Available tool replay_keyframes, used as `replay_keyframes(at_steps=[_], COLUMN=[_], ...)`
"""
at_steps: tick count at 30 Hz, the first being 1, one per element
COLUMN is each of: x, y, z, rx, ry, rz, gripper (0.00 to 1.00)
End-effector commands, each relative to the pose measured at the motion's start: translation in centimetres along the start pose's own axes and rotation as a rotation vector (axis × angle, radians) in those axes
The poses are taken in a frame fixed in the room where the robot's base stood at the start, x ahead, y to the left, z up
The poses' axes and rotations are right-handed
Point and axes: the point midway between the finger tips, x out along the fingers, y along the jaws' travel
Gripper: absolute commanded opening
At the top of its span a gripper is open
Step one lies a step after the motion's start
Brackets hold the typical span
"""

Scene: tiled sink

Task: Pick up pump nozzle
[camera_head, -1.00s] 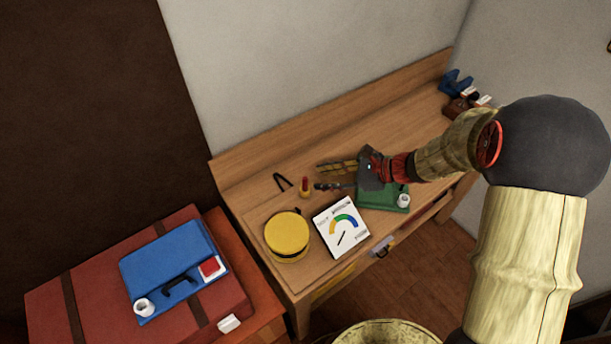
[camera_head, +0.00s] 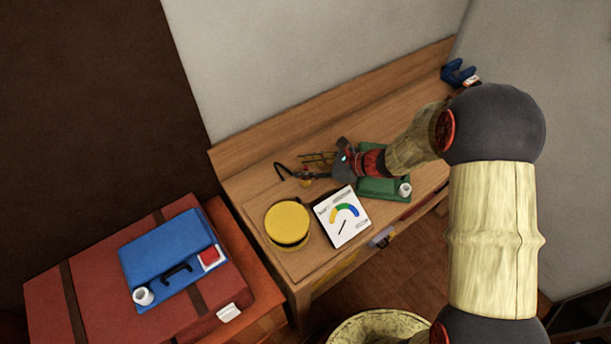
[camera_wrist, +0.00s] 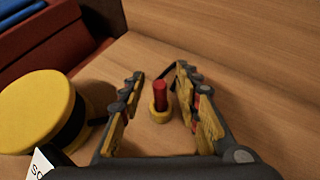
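A small upright piece, a red stem in a yellow ring base, is likely the pump nozzle (camera_wrist: 160,98). It stands on the wooden desk. In the wrist view it shows in the gap between the fingers of my gripper (camera_wrist: 160,71), nearer the right finger. My gripper is open, and I cannot tell whether a finger touches the piece. In the head view my gripper (camera_head: 301,166) is over the desk, and the pump nozzle (camera_head: 306,182) is partly hidden by it.
A yellow round tin (camera_head: 287,222) and a white gauge card (camera_head: 343,217) lie in front. A thin black bent piece (camera_head: 280,170) lies just beyond the fingers. A green object (camera_head: 383,189) is under my wrist. A blue case (camera_head: 168,257) lies on the red case at left.

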Motion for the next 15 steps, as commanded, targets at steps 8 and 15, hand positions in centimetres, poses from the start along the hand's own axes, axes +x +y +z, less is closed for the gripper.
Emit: replay_keyframes(at_steps=[8, 15], x=[-0.08, -0.09], y=[0.0, 0.0], z=[0.07, 0.07], rx=[-0.001, -0.001], ry=[0.0, 0.0], rz=[0.0, 0.0], gripper=[0.23, 0.09])
